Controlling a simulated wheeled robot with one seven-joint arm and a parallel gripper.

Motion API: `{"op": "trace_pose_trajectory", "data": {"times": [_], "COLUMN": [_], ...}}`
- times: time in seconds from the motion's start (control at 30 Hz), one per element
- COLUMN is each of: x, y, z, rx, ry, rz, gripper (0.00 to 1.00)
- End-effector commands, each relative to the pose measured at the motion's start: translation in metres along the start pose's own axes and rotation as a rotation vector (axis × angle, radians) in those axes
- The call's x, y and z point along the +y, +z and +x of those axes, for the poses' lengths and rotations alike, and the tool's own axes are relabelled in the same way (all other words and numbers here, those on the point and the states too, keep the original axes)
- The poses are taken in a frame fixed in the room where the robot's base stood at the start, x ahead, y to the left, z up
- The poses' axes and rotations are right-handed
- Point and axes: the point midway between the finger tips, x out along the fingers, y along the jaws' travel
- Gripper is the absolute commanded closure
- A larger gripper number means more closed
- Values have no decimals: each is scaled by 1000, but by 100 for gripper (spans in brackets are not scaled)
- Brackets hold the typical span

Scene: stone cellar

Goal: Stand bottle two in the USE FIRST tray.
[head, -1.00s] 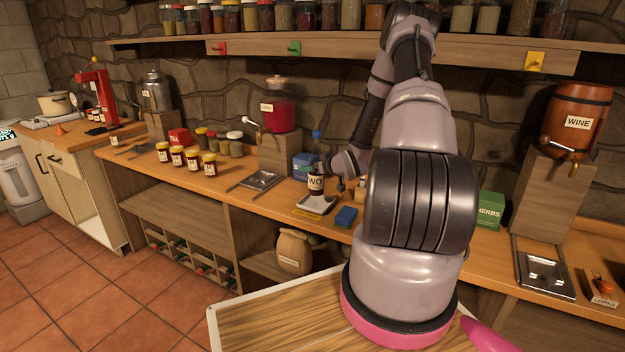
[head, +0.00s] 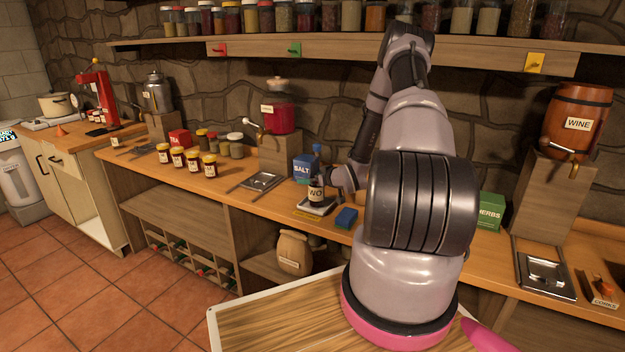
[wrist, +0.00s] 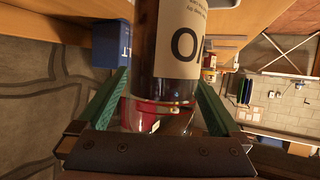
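Bottle two (head: 316,190), dark with a pale label and a blue-grey top, stands upright over the small tray (head: 328,207) with a yellow tag (head: 308,215) at its front; the tag's writing is too small to read. The bottle's base appears to be at the tray floor, but contact is not clear. My gripper (head: 324,180) reaches the bottle from the right, partly hidden by it and my arm. In the wrist view, my gripper's green fingers (wrist: 162,90) are closed on both sides of the bottle (wrist: 165,45), whose label shows part of its lettering.
A blue salt box (head: 304,167) stands just behind the tray, and a blue block (head: 346,218) sits right of it. A metal drip tray (head: 262,181) and red dispenser (head: 278,115) are to the left. A green herbs box (head: 490,210) stands further right.

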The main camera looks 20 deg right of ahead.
Motion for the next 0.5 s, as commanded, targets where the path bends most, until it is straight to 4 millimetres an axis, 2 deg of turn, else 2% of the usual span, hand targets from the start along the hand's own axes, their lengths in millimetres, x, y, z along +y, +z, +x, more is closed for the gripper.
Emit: {"op": "trace_pose_trajectory", "data": {"times": [0.17,0.5], "x": [1,1], "y": [-2,-2], "z": [-15,-86], "rx": [-1,-2], "ry": [2,3], "rz": [1,2], "gripper": [0,0]}}
